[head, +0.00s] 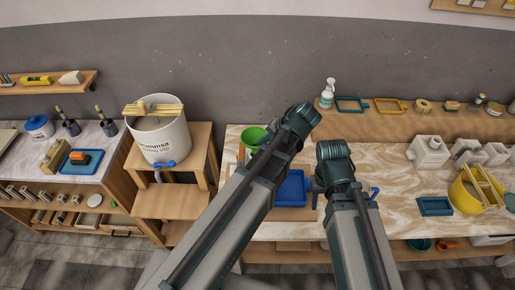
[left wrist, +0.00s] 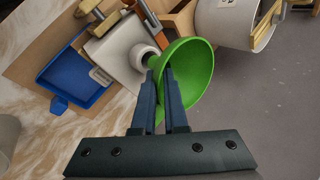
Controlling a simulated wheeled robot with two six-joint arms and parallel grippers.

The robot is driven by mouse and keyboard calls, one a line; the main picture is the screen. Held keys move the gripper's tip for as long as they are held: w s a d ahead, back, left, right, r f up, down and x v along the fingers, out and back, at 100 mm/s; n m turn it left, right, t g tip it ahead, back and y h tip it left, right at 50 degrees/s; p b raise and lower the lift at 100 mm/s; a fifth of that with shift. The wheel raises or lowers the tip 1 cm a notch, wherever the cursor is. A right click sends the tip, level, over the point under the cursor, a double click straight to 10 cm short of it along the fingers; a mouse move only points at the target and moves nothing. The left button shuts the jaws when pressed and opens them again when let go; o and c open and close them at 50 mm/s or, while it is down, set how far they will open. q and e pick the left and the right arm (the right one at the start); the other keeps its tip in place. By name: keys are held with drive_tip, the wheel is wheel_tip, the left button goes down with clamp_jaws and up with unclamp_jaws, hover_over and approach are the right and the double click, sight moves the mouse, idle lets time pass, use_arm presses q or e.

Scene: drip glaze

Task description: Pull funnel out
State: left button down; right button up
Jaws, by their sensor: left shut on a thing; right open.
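The green funnel (left wrist: 192,75) fills the middle of the left wrist view, tilted in the picture, with its wide mouth to the right. Its narrow end is at the round neck of a white mould (left wrist: 118,50); I cannot tell how deep it sits. My left gripper (left wrist: 160,75) is shut on the funnel's wall, one finger inside the cone and one outside. In the head view the funnel (head: 253,136) shows left of my left arm, which hides the mould and the gripper. My right arm shows in the head view, but its gripper fingers do not.
A blue tray (left wrist: 68,80) lies beside the mould on the wooden table (head: 400,150). A white bucket (head: 160,132) stands on a wooden stand to the left. A yellow tub (head: 467,197), white moulds (head: 430,150) and a small blue tray (head: 434,206) are on the right.

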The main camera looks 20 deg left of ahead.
use_arm(q)
drive_tip(key=shift+r, duration=0.2)
wheel_tip(320, 180, up, 3)
drive_tip(key=p, duration=0.3)
idle(0.3)
